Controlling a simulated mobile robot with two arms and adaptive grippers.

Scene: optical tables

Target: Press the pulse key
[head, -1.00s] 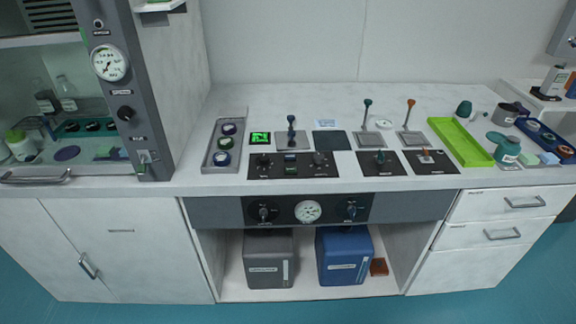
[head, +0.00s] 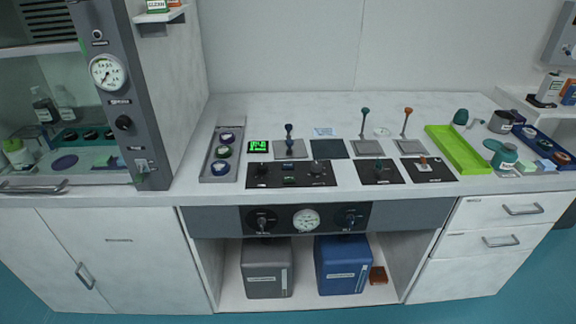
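No label legible here names the pulse key. Three black panels lie along the counter's front. The right panel (head: 440,175) carries a small orange-brown knob (head: 424,161) on a pale plate, which looks like a key. The middle panel (head: 368,179) has a small dark green knob (head: 379,166) on a pale plate. Whether the orange-brown knob is pressed or raised I cannot tell. Neither of my grippers shows in the head view.
Behind the panels stand upright levers with blue (head: 289,128), green (head: 364,112) and orange (head: 407,110) tops. A lit green screen (head: 258,147) and a grey tray (head: 213,172) are left; a lime tray (head: 461,152) is right. A cabinet with a gauge (head: 107,72) rises at left.

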